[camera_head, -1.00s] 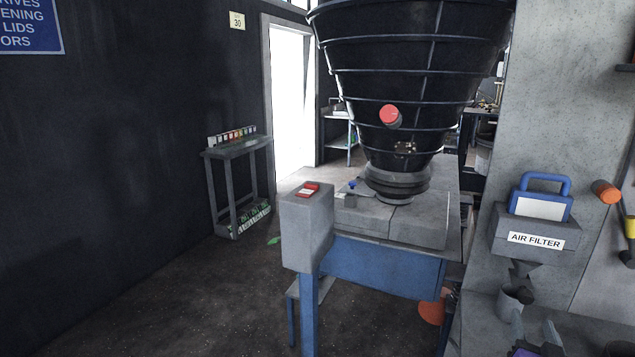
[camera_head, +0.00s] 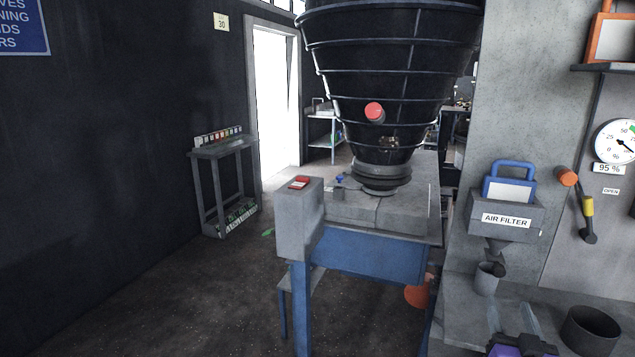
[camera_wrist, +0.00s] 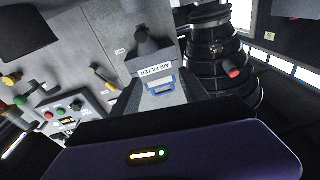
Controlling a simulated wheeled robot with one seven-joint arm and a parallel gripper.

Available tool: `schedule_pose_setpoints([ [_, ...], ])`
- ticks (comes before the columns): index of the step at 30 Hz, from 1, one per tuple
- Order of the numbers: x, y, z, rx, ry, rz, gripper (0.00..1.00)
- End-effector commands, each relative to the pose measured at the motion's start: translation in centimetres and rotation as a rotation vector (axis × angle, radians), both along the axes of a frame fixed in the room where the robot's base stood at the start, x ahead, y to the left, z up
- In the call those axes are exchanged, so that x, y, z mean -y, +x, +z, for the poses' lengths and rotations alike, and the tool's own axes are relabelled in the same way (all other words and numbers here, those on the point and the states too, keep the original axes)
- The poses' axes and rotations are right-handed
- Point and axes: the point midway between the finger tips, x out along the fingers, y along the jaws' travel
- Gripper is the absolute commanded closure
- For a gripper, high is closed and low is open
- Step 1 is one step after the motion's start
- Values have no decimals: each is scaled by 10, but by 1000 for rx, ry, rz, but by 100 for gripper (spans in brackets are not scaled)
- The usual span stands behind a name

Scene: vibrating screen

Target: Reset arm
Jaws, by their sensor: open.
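My gripper (camera_head: 511,316) shows at the bottom edge of the head view, right of centre. It has a purple body and two pale fingers standing apart, with nothing seen between them. Its lower part is cut off by the frame edge. It is in front of the grey wall, below the air filter box (camera_head: 505,220). The wrist view is upside down and shows my purple wrist housing (camera_wrist: 225,153) with a lit strip along its bottom. The air filter box (camera_wrist: 155,75) is in the middle of that view.
A large black ribbed hopper (camera_head: 385,60) stands over a grey and blue bench (camera_head: 375,257) with a red switch (camera_head: 299,183). A gauge (camera_head: 617,141) hangs on the right wall. Floor (camera_head: 190,305) is clear at left.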

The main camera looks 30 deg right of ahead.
Motion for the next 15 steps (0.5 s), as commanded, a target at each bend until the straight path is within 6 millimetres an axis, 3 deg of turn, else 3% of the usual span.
schedule_pose_setpoints([
  [8, -67, -10, -10, -25, -50, 99, 48],
  [11, -100, -16, -17, -40, -62, 149, 48],
  [15, -161, -35, -30, -69, -71, 246, 48],
])
